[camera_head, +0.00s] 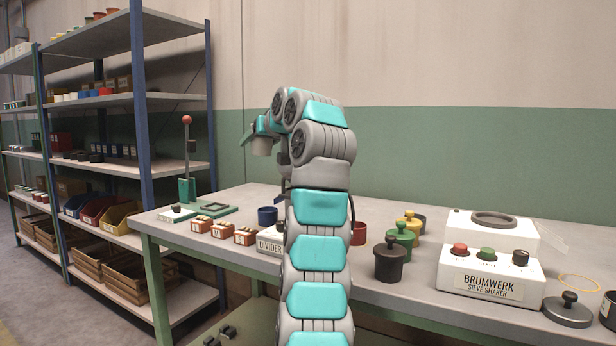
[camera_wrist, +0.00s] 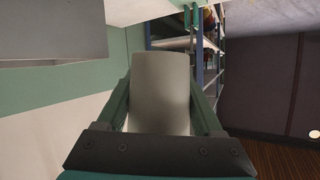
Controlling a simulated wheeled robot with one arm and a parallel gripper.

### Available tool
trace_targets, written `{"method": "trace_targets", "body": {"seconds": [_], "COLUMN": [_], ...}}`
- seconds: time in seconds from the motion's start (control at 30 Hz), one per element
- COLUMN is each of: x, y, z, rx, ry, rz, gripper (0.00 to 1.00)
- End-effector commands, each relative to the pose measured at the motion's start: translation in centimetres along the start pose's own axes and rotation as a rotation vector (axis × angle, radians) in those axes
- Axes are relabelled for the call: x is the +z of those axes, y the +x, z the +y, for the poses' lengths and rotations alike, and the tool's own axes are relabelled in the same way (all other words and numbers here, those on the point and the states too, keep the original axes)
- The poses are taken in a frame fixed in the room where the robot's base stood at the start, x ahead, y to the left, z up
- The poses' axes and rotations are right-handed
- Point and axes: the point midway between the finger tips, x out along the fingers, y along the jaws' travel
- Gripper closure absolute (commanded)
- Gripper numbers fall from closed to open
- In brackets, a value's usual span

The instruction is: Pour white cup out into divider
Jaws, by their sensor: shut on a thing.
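My gripper (camera_wrist: 160,104) is shut on a pale grey-white cup (camera_wrist: 160,82), which fills the space between its two green fingers in the wrist view. In the head view the cup (camera_head: 262,146) hangs from my gripper (camera_head: 258,134) high above the left part of the table. Its contents cannot be seen. The divider (camera_head: 269,245) is a pale box with a label reading DIVIDER on the table. My arm hides most of it. The cup is well above the divider and to its left in the picture.
Small orange-brown boxes (camera_head: 222,228) and a blue cup (camera_head: 267,215) stand near the divider. A green lever stand with a red knob (camera_head: 187,121) rises at the table's left. Lidded pots (camera_head: 389,262) and the Brumwerk sieve shaker (camera_head: 487,275) stand to the right. Shelves (camera_head: 145,100) are at the left.

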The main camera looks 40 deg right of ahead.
Motion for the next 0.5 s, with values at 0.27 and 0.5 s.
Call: {"method": "trace_targets", "body": {"seconds": [0.27, 0.5], "x": [-1.1, -2.7], "y": [-0.6, -1.4], "z": [0.7, 1.3], "rx": [-0.054, -0.099], "ry": [0.124, 0.231], "rz": [0.029, 0.054], "gripper": [0.88, 0.88]}}
